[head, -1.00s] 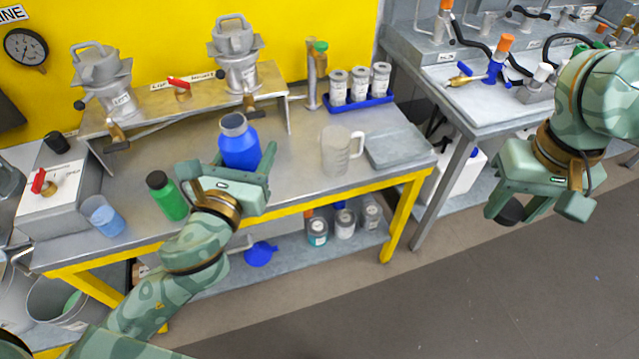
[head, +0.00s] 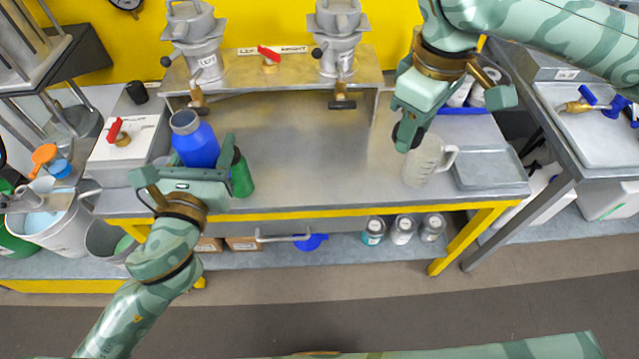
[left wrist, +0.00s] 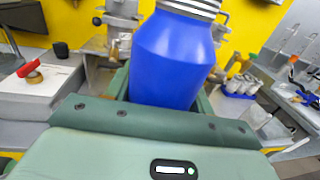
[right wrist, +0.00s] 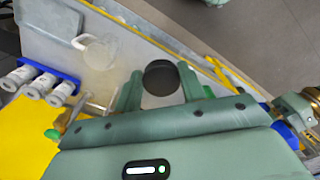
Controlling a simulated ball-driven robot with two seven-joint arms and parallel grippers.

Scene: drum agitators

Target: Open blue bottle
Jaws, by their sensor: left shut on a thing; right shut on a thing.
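The blue bottle (head: 196,146) is held in my left gripper (head: 190,165) above the left part of the steel table, leaning a little in the head view. Its grey threaded neck (head: 185,121) is bare, with no cap on it. In the left wrist view the blue bottle (left wrist: 173,60) stands between the fingers, its top cut off by the frame. My right gripper (head: 408,122) is shut on a black round cap (right wrist: 161,78), well to the right of the bottle. In the head view the cap (head: 402,136) is partly hidden by the fingers.
A green bottle (head: 241,176) stands just right of the left gripper, partly hidden. A raised metal stand (head: 270,75) with valves is at the back. The table's middle is clear.

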